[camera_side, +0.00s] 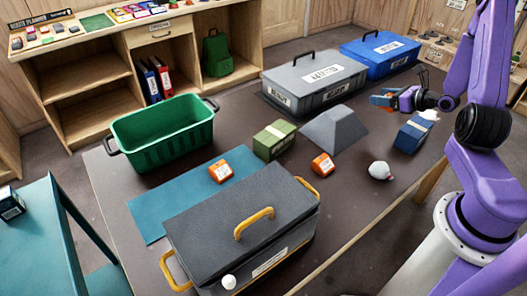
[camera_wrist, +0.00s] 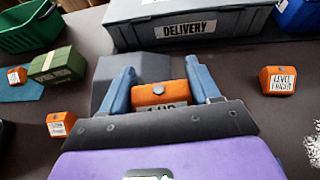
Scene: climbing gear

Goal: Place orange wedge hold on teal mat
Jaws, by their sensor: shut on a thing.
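My gripper (camera_side: 382,101) is in the air at the right of the table in the side view. Its blue fingers (camera_wrist: 162,88) are shut on an orange wedge hold (camera_wrist: 160,95), with a label partly hidden below. The teal mat (camera_side: 150,212) lies flat on the table at left, well away from my gripper, partly behind the dark grey case. A similar orange piece (camera_side: 221,171) sits on the mat; it also shows at the left of the wrist view (camera_wrist: 17,75). Another orange piece (camera_side: 322,166) lies near the grey wedge block. A third (camera_wrist: 277,80) lies at right in the wrist view.
A grey wedge block (camera_side: 334,132) and a green box (camera_side: 273,140) stand between my gripper and the mat. The dark grey case (camera_side: 225,205) has raised yellow handles.

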